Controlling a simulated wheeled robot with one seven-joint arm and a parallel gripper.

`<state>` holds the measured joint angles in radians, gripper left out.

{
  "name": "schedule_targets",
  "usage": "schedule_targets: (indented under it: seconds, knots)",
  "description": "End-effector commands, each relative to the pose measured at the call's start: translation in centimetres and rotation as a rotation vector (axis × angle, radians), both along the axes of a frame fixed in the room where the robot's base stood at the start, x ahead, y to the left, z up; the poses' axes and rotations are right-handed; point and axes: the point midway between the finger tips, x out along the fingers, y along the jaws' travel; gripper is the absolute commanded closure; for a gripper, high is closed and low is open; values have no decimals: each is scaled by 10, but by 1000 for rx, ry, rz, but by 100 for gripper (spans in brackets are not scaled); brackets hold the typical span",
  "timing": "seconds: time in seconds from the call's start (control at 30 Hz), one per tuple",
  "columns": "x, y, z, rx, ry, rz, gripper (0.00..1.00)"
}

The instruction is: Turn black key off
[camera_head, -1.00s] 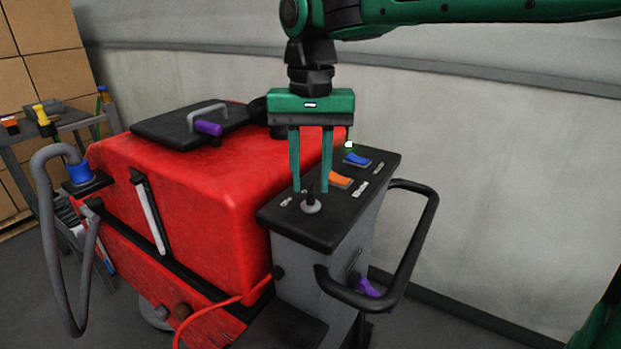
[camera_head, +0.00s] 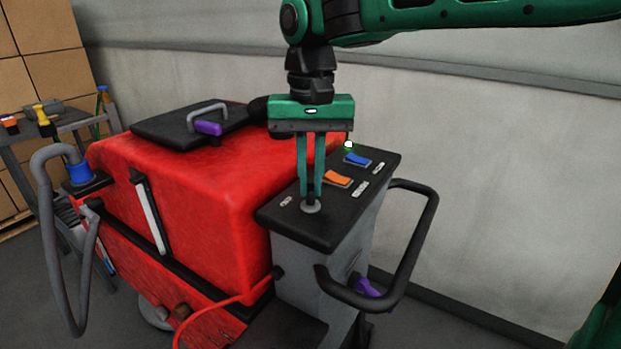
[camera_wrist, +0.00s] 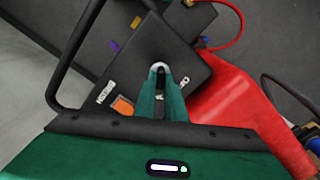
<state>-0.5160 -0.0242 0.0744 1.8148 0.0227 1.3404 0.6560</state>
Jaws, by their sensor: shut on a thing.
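The black key sits in a round grey switch base (camera_head: 311,207) on the black control panel (camera_head: 322,229) of the red scrubber. My gripper (camera_head: 310,192) points straight down over the switch, with its green fingers close together around the key. The fingers hide nearly all of the key. In the wrist view my gripper (camera_wrist: 161,85) ends at the grey switch base (camera_wrist: 159,67), and the key between the fingertips can hardly be made out. I cannot tell which way the key is turned.
An orange rocker switch (camera_head: 337,179) and a blue rocker switch (camera_head: 357,159) lie behind the key on the panel. A black handle bar (camera_head: 425,240) loops out at the right. The red tank (camera_head: 190,195) stands directly left of the panel.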

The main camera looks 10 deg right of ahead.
Motion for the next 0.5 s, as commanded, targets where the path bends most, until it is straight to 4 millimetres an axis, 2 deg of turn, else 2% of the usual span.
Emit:
schedule_targets:
  seconds: [0.27, 0.5]
  knots:
    - [0, 0, 0, 0, 0, 182, 100]
    - [0, -1, 0, 0, 0, 407, 100]
